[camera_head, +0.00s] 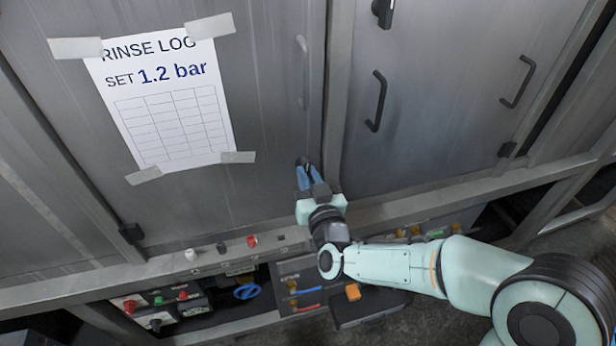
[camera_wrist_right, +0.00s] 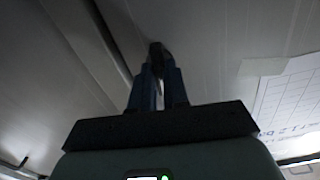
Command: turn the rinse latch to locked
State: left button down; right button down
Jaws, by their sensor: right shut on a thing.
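The rinse latch (camera_head: 301,160) appears to be the small dark piece low on the grey door that carries the rinse log. My right gripper (camera_head: 311,176) is shut on it, with its blue fingers pointing up at the door. In the right wrist view the dark latch (camera_wrist_right: 156,49) shows between and just beyond the fingertips (camera_wrist_right: 158,76). The fingers hide most of the latch, so I cannot tell its angle or any marking. My left gripper is not in view.
A taped rinse log (camera_head: 172,100) reads "SET 1.2 bar". Door handles (camera_head: 376,101) stick out from the right-hand doors. A ledge with a white knob (camera_head: 190,255) and a red knob (camera_head: 252,241) runs below. Shelves under it hold coloured switches and an orange item (camera_head: 353,292).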

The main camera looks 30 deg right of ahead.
jog(key=shift+n, duration=0.6)
jog(key=c, duration=1.1)
grip_release()
jog(key=shift+s, duration=0.15)
